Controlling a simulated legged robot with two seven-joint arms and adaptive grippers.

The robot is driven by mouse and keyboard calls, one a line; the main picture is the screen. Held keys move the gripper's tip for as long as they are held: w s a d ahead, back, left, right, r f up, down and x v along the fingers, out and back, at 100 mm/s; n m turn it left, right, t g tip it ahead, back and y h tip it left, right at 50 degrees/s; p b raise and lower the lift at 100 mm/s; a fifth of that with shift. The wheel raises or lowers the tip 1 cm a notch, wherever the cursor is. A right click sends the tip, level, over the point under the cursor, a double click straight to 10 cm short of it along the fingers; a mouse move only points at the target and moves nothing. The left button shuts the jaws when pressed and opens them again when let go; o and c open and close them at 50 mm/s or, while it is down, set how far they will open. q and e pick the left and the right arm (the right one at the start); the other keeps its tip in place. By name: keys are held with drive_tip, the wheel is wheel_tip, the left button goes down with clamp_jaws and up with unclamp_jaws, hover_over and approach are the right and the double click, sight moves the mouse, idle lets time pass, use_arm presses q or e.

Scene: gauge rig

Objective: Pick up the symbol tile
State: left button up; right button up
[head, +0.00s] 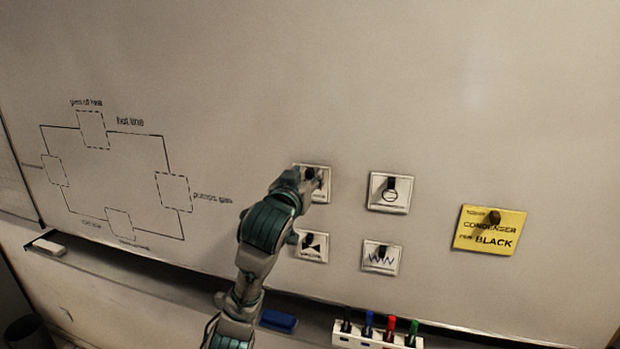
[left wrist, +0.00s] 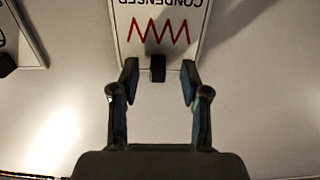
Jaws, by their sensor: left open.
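The symbol tile under my left gripper is a white square (head: 325,185) on the whiteboard, the upper left of a group of tiles. In the left wrist view this tile (left wrist: 160,32) shows a red zigzag and the upside-down word CONDENSER. A black knob (left wrist: 158,68) stands at its near edge. My left gripper (head: 304,181) covers part of the tile in the head view. In the left wrist view the gripper (left wrist: 159,82) is open, with its fingertips on either side of the knob and gaps showing. My right gripper is not in view.
Other tiles are close by: a circle tile (head: 389,193), a blue zigzag tile (head: 381,257) and a bow-tie tile (head: 312,249). A yellow note (head: 489,230) reads CONDENSER and BLACK. A loop diagram (head: 118,175) is drawn at left. Markers (head: 388,328) and a blue eraser (head: 278,320) sit below.

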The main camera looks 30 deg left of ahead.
use_arm(q)
drive_tip(key=shift+w+d, duration=0.1)
drive_tip(key=shift+w, duration=0.35)
drive_tip(key=shift+c, duration=0.8)
clamp_jaws()
drive_tip(key=shift+s, duration=0.1)
